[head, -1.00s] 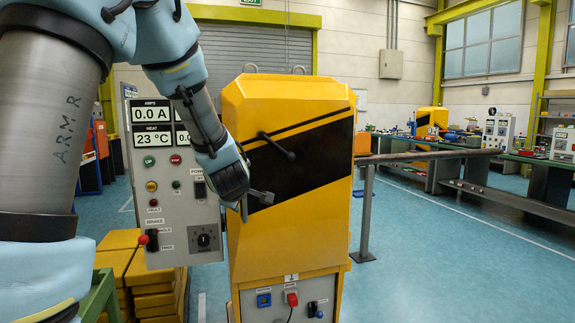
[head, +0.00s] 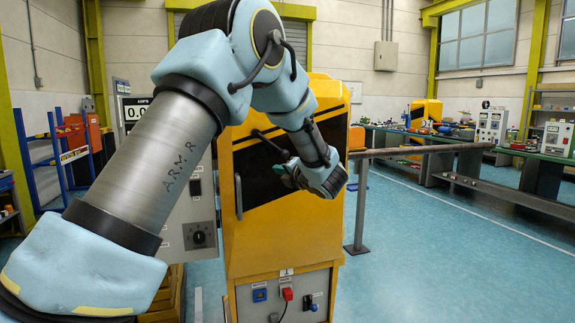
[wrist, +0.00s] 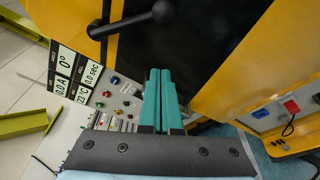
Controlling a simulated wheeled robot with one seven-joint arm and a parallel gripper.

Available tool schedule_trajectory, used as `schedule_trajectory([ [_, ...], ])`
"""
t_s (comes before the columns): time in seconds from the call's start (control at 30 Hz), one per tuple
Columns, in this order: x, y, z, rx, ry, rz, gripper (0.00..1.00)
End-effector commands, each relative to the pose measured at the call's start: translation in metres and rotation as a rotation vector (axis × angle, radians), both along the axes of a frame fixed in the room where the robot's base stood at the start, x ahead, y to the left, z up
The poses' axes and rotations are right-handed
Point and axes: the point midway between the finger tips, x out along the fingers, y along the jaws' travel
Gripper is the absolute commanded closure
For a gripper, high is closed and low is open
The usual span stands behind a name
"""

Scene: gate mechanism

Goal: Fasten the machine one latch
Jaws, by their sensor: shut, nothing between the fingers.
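The machine is a tall yellow cabinet (head: 285,235) with a black band across its front. A black lever (head: 268,143) with a round end sits on that band, slanting down to the right; I take it to be the latch. In the wrist view the lever (wrist: 135,19) lies near the top edge, beyond my fingertips. My gripper (head: 285,174) is in front of the black band, just below the lever's lower end. Its teal fingers (wrist: 160,72) are shut together and empty. They appear apart from the lever, though the depth gap is hard to tell.
A vertical grey handle (head: 238,196) is at the cabinet's left edge. A grey control panel (head: 192,220) stands left of the cabinet, partly behind my arm. A socket box (head: 285,295) is below. A rail (head: 420,149) runs to the right, with open blue floor before it.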

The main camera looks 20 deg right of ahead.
Motion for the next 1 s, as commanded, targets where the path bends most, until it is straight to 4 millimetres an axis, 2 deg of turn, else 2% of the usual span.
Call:
schedule_trajectory([
  [0.03,0.012,0.001,0.003,0.003,0.001,0.0,1.0],
  [0.17,0.037,0.004,-0.001,0.003,0.001,0.0,1.0],
  [0.2,0.037,-0.006,0.006,0.001,-0.001,-0.004,1.0],
  [0.3,0.042,-0.016,0.011,0.0,0.0,-0.002,1.0],
  [0.5,0.047,-0.028,0.015,0.002,0.0,-0.002,1.0],
  [1.0,0.048,-0.03,0.014,-0.006,0.0,-0.002,1.0],
])
